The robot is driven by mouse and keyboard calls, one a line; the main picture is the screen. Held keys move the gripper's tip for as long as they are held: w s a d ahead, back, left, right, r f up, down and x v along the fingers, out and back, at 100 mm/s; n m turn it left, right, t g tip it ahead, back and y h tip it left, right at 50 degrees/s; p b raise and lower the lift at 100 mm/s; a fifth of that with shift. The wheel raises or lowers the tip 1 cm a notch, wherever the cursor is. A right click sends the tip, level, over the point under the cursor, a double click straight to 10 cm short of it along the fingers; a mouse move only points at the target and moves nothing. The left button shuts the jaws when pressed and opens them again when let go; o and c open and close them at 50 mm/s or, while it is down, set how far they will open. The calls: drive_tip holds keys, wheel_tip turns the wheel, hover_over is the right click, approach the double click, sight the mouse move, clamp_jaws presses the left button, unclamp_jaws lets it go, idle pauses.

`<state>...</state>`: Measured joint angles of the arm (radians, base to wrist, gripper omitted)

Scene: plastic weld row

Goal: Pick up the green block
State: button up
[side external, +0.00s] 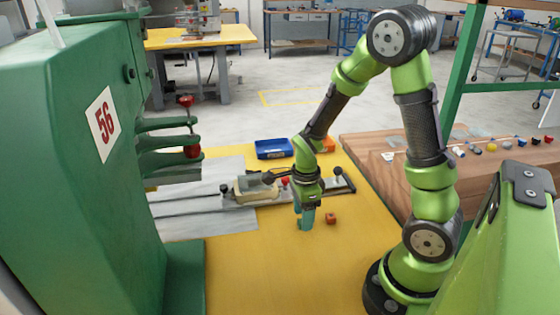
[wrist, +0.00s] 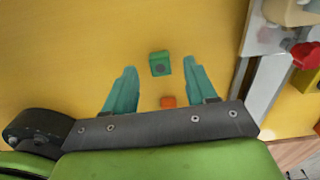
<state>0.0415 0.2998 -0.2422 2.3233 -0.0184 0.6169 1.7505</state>
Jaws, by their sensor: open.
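The green block (wrist: 160,64) lies on the yellow table top in the wrist view, with a dark round mark on its upper face. My gripper (wrist: 158,66) has its two teal fingers spread apart, one to the left and one to the right of the block in the picture. Clear yellow shows between each finger and the block. In the side external view my gripper (side external: 304,222) points down, low over the table. I cannot make out the green block there; the fingers seem to hide it.
A small orange block (wrist: 168,102) lies close to the green one; it also shows in the side external view (side external: 331,218). A clamp fixture (side external: 257,191) stands behind my gripper. A blue bin (side external: 273,149) is farther back. A green machine (side external: 60,150) fills the left. The front table is clear.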

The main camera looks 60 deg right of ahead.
drive_tip(key=shift+f, duration=0.8)
drive_tip(key=shift+c, duration=0.4)
clamp_jaws()
